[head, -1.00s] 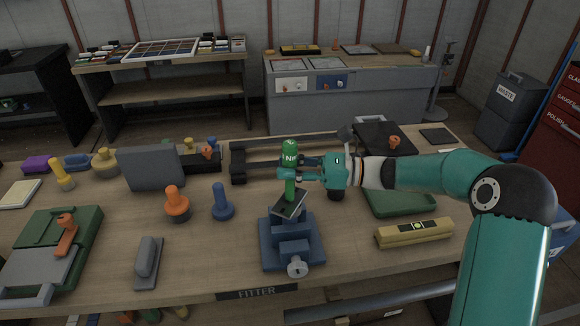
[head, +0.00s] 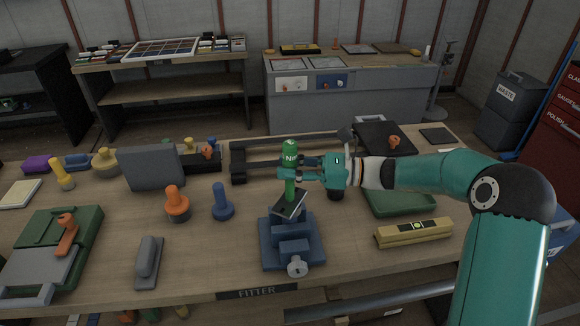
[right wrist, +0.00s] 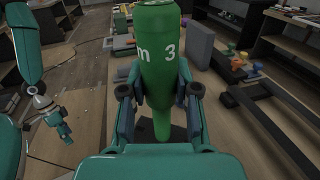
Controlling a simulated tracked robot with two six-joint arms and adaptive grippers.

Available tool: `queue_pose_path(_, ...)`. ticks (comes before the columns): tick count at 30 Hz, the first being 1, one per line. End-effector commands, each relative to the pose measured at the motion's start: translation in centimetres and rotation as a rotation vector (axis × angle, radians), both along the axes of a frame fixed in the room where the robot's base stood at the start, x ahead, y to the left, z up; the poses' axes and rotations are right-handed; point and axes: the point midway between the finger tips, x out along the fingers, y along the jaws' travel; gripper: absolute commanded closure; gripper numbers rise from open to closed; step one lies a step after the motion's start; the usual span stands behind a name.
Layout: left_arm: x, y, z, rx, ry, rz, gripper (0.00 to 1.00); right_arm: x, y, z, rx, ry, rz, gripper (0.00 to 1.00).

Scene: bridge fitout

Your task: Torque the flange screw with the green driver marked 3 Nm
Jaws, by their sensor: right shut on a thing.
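My right gripper (head: 298,174) is shut on the green driver (head: 290,158), which stands upright with its thick top above the fingers. The flange screw is hidden under the driver tip, so I cannot tell whether the tip is seated. My left gripper is not in the head view. A teal gripper shape (right wrist: 55,118) shows at the left of the right wrist view.
An orange-handled tool (head: 176,204) and a blue-handled tool (head: 222,203) stand left of the vise. A yellow level (head: 414,232) and a green tray (head: 399,206) lie to its right. A grey upright block (head: 153,168) and a dark rail frame (head: 239,165) stand behind.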

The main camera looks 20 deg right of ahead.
Motion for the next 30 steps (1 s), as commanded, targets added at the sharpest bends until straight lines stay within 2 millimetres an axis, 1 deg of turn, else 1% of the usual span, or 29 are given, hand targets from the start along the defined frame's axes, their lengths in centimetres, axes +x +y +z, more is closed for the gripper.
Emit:
queue_pose_path(3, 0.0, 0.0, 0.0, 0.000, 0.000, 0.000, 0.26, 0.0, 0.0, -0.3, -0.002, 0.005, 0.000, 1.00)
queue_pose_path(8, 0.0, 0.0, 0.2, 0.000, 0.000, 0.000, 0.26, 0.0, 0.0, -0.1, -0.002, 0.005, 0.001, 1.00)
queue_pose_path(30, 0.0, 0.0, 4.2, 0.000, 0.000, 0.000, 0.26, 0.0, 0.0, 5.3, 0.000, 0.000, 0.000, 1.00)
